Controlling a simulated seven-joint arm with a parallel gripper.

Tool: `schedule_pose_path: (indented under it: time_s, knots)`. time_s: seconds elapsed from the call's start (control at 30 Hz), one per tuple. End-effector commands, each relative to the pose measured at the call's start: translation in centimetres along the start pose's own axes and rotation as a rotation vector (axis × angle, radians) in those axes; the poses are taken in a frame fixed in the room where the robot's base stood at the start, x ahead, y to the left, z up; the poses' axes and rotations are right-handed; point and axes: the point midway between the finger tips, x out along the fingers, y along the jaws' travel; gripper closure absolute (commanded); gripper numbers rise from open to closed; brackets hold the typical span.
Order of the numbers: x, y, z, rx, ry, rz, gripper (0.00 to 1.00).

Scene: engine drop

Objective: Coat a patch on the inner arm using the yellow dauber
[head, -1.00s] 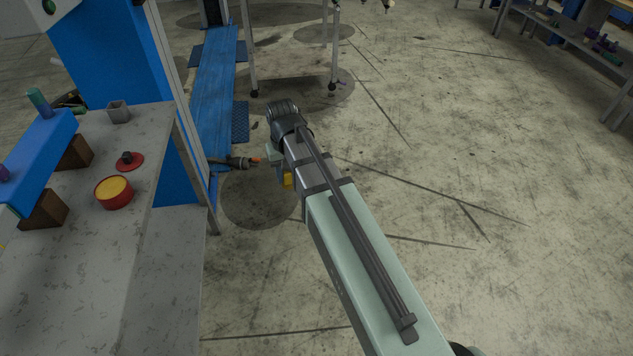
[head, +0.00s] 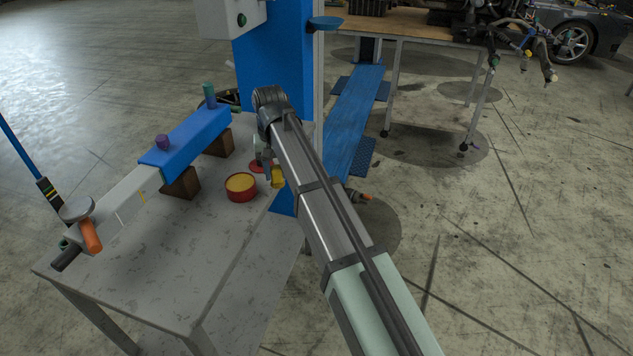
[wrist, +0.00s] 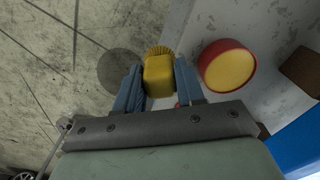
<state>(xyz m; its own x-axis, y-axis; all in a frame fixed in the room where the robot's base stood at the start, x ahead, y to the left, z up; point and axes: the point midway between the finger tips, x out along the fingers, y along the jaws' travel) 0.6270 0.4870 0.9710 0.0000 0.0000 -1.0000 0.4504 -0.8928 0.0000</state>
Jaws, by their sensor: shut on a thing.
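My gripper (head: 268,168) is shut on the yellow dauber (head: 278,178). In the wrist view the dauber (wrist: 158,76) sits between the two blue-grey fingers, its ribbed end pointing away. The gripper is at the right side of the grey table, just right of a red tin (head: 241,193) with a yellow top surface. The tin also shows in the wrist view (wrist: 228,70), right of the dauber and apart from it. The pale grey inner arm (head: 128,200) extends from a blue outer sleeve (head: 187,138) on the table's left.
Brown blocks (head: 182,185) stand under the blue sleeve. A red disc (head: 257,166) lies behind the tin. The blue post stands behind the table. The table's front is clear.

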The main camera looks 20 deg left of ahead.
Motion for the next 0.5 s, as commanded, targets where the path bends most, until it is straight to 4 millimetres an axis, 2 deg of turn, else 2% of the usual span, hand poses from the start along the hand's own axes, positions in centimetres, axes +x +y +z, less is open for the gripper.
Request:
schedule_pose_path:
  time_s: [0.03,0.27,0.5]
  knots:
    - [-0.9,-2.3,-0.5,-0.021,0.001,0.000,0.86]
    - [-4.3,-10.9,-0.5,-0.091,0.001,0.000,0.86]
    - [-7.9,-19.7,0.7,-0.162,0.001,0.000,0.86]
